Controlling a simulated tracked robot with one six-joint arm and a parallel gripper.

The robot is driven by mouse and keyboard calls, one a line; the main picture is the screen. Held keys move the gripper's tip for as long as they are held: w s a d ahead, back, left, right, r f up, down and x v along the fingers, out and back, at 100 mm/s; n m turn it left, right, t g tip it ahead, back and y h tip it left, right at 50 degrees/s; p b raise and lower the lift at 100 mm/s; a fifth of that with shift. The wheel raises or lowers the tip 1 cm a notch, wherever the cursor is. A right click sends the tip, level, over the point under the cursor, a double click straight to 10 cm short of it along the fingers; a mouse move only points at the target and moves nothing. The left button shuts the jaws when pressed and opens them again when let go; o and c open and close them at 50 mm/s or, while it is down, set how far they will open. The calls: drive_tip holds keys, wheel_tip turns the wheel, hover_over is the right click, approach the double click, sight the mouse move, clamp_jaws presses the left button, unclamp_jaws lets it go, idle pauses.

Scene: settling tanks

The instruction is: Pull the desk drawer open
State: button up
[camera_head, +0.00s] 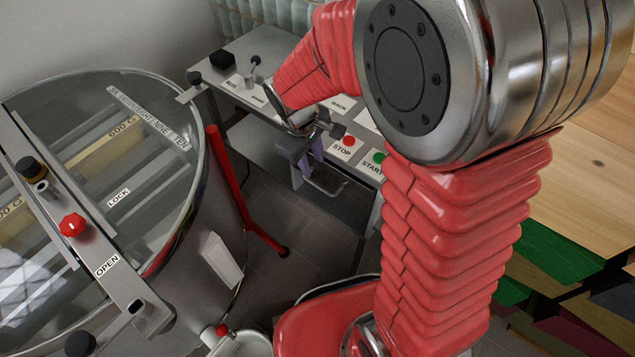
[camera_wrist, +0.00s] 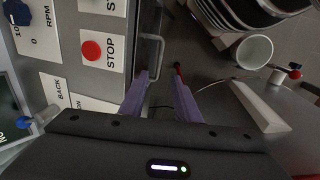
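The grey desk (camera_head: 248,48) stands behind my arm, with labelled buttons on its top; it also shows at the left of the wrist view (camera_wrist: 62,40). A grey bar handle (camera_wrist: 161,52) projects from the desk's side in the wrist view. It also shows below my gripper in the head view (camera_head: 328,186). My gripper (camera_wrist: 162,76) has its two purple fingers apart. In the wrist view the handle's near end appears in the gap between the fingertips; contact cannot be told. My gripper (camera_head: 310,165) points down at the desk's front in the head view. The drawer front is mostly hidden.
A large round tank (camera_head: 190,235) with a glass lid stands at the left, with a red bar (camera_head: 232,185) beside it. A red STOP button (camera_head: 348,141) and a green START button (camera_head: 379,157) are near my gripper. A white bucket (camera_wrist: 254,52) stands on the floor.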

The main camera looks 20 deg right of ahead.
sight(319, 187)
drive_tip(key=f, duration=0.4)
drive_tip(key=w+d+f, duration=0.1)
drive_tip(key=f, duration=0.3)
drive_tip(key=d+f, duration=0.1)
drive_tip(key=f, duration=0.3)
drive_tip(key=shift+w+f, duration=0.25)
drive_tip(key=shift+f, duration=0.15)
clamp_jaws()
idle(0.3)
